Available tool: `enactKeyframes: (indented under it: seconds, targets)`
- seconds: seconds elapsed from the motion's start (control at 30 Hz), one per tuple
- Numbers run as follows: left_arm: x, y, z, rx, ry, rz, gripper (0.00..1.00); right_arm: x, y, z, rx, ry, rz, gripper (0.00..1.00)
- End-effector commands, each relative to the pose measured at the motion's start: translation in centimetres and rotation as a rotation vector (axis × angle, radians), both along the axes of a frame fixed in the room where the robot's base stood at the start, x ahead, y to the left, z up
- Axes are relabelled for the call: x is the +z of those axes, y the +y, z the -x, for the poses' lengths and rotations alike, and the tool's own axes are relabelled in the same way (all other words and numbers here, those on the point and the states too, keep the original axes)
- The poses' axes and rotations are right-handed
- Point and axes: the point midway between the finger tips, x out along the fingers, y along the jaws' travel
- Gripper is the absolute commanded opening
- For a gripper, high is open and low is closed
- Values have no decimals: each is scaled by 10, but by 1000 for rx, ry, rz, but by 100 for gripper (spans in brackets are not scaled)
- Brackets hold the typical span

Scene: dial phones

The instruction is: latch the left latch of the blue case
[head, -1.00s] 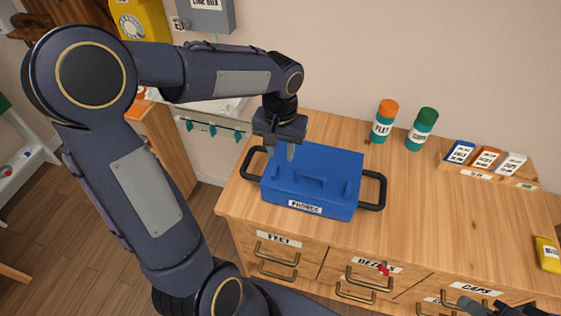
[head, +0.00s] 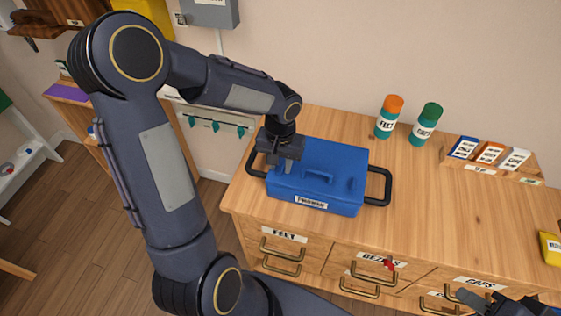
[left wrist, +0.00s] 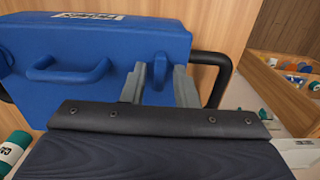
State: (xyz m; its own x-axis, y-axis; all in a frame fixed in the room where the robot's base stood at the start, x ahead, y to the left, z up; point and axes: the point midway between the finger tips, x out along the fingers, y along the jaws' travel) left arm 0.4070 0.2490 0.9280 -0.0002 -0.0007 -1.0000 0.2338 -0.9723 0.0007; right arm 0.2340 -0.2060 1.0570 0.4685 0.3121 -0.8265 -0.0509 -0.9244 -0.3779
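The blue case (head: 330,160) sits shut on the wooden counter, with black side handles and a white label on its front. My left gripper (head: 285,166) is over the left part of its lid and hides the left latch in the head view. In the left wrist view, the left latch (left wrist: 158,70) is a small blue tab standing up between the two grey fingers of my left gripper (left wrist: 159,84). The fingers are apart; I cannot tell whether either touches the tab. The right latch (head: 351,184) shows on the lid. My right gripper (head: 472,298) is partly visible at the lower right.
The lid's blue handle (head: 318,175) is close to the right of my left gripper. An orange-capped bottle (head: 388,118) and a green-capped bottle (head: 426,124) stand behind. A wooden tray (head: 488,160) holds small boxes.

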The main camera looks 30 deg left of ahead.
Motion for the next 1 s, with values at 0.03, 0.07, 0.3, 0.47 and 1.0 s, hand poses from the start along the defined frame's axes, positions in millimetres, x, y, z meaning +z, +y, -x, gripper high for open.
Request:
enactKeyframes:
  seconds: [0.03, 0.07, 0.3, 0.47, 1.0]
  targets:
    - [0, 0, 0, 0, 0, 0, 20, 0, 0, 0, 0, 0, 0, 35]
    - [0, 0, 0, 0, 0, 0, 16, 0, 0, 0, 0, 0, 0, 35]
    - [0, 0, 0, 0, 0, 0, 0, 0, 0, 0, 0, 0, 0, 35]
    - [0, 0, 0, -11, -1, 0, 0, 0, 0, 0, 0, 0, 0, 35]
    - [1, 0, -1, -336, -2, 0, 0, -2, 0, 0, 0, 0, 0, 35]
